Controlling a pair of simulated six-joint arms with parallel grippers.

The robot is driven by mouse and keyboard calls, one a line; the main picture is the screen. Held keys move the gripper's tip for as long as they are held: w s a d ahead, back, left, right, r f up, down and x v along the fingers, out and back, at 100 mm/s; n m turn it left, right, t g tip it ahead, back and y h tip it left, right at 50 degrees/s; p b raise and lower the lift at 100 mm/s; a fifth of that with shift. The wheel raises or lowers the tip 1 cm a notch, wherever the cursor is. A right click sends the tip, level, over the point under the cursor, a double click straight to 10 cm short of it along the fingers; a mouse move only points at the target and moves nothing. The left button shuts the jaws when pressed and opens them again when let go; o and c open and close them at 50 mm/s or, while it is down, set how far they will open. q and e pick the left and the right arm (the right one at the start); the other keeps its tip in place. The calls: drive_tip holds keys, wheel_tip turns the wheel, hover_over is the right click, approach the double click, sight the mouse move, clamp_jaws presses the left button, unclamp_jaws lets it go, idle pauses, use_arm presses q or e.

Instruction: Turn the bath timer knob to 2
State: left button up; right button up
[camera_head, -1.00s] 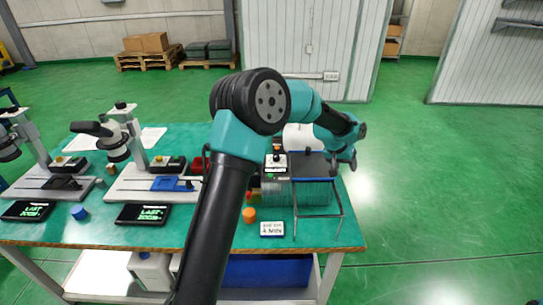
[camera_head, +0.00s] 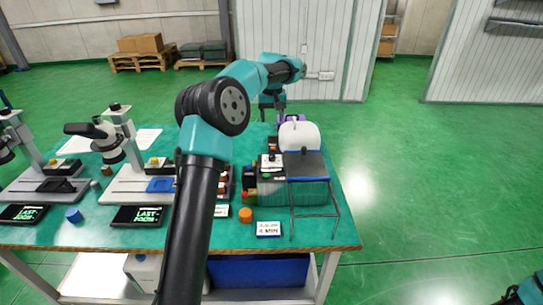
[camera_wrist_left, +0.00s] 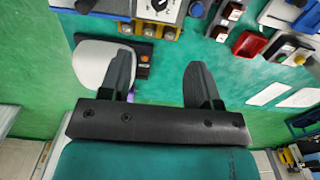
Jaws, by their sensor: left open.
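The knob's setting is too small to read. My left gripper (camera_head: 272,110) hangs beyond the timer, over the back of the table, apart from the knob. In the left wrist view its two fingers (camera_wrist_left: 158,78) are wide apart with nothing between them.
A white rounded container (camera_head: 299,136) stands behind the bath, close to my left gripper. A wire stand (camera_head: 316,214) and a small card (camera_head: 268,229) are in front. Microscopes (camera_head: 108,145) stand at left.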

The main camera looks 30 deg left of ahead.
sight(272, 156)
use_arm(q)
drive_tip(key=shift+f, duration=0.1)
wheel_tip(272, 156, down, 17)
drive_tip(key=shift+f, duration=0.15)
idle(0.5)
drive_tip(key=shift+c, duration=0.2)
drive_tip(key=c, duration=0.9)
